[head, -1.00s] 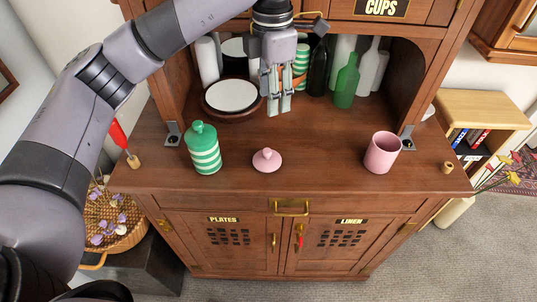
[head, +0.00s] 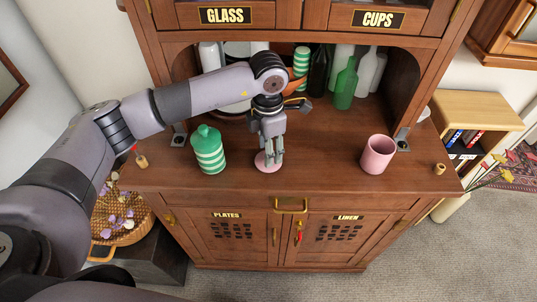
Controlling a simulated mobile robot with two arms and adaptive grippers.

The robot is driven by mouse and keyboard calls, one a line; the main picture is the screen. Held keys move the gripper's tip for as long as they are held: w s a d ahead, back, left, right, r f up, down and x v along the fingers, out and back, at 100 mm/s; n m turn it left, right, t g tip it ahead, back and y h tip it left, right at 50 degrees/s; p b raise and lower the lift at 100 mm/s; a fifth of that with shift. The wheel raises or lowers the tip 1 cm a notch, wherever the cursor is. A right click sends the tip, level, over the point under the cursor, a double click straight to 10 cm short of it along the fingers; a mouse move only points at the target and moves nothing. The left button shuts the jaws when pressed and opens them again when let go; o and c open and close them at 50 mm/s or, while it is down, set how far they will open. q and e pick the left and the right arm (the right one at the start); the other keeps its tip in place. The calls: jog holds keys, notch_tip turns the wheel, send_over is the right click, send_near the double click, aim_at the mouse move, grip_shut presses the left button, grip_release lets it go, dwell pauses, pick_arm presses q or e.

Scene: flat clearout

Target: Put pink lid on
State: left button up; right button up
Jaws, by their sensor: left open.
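The pink lid (head: 265,162) lies on the wooden counter of the cabinet, partly hidden behind my left gripper's fingers. My left gripper (head: 273,159) points down right over the lid, with its fingers open around or just in front of the lid's knob; I cannot tell if they touch it. The pink cup-shaped jar (head: 377,156) stands upright and open-topped on the right part of the counter. My right gripper is not in view.
A green-and-white striped jar with a green lid (head: 208,150) stands left of the pink lid. Bottles, including a green bottle (head: 345,84), and a striped stack (head: 301,62) fill the niche behind. The counter (head: 322,165) between lid and pink jar is clear.

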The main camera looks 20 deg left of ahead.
pick_arm(q)
jog(key=shift+d+f, duration=0.1)
jog(key=shift+f, duration=0.8)
jog(key=shift+c, duration=0.3)
grip_shut()
